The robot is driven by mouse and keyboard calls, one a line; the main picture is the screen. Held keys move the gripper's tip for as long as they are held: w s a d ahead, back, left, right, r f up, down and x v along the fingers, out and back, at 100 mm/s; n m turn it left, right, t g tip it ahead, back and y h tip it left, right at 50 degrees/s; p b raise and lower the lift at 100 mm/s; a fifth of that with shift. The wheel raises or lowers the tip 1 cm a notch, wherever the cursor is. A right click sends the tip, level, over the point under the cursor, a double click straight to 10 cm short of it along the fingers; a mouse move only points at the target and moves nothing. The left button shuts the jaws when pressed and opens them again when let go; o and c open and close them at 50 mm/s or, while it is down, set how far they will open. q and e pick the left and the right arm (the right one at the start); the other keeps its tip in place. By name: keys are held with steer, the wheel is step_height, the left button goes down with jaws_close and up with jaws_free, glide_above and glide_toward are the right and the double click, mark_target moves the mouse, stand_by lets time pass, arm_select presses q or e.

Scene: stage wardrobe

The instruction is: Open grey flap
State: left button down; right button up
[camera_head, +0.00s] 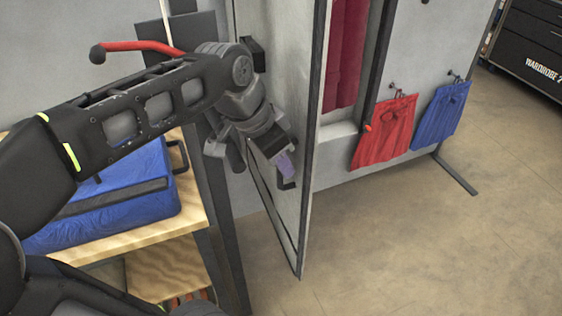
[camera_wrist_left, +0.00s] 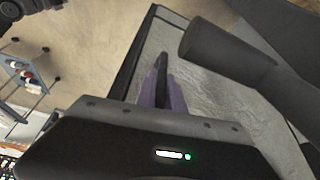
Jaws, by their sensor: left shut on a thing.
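The grey flap (camera_head: 276,90) is an upright grey panel with dark edges, in the middle of the head view. It stands swung out from the grey frame, and dark red cloth (camera_head: 347,50) shows in the opening to its right. My left gripper (camera_head: 286,168) is at the flap's left face, its purple fingers shut on a dark handle (camera_head: 287,184). In the left wrist view the fingers (camera_wrist_left: 161,88) close around a dark bar in front of the flap's pale surface (camera_wrist_left: 205,65). Much of the handle is hidden by the fingers. My right gripper is not in view.
A wooden shelf (camera_head: 130,238) with a blue case (camera_head: 125,195) stands left of the flap. Red (camera_head: 385,130) and blue (camera_head: 440,115) cloth pieces hang on the grey wall to the right. A black cabinet (camera_head: 525,45) stands far right. The floor (camera_head: 420,240) in front is clear.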

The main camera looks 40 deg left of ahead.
arm_select(q)
steer(key=c, duration=1.5)
jaws_free()
steer(key=shift+o, duration=0.2)
steer(key=v, duration=0.7)
steer(key=shift+s+r+p, duration=0.2)
steer(key=shift+r+p, duration=0.1)
steer(key=shift+r, duration=0.05)
steer(key=shift+d, duration=0.1)
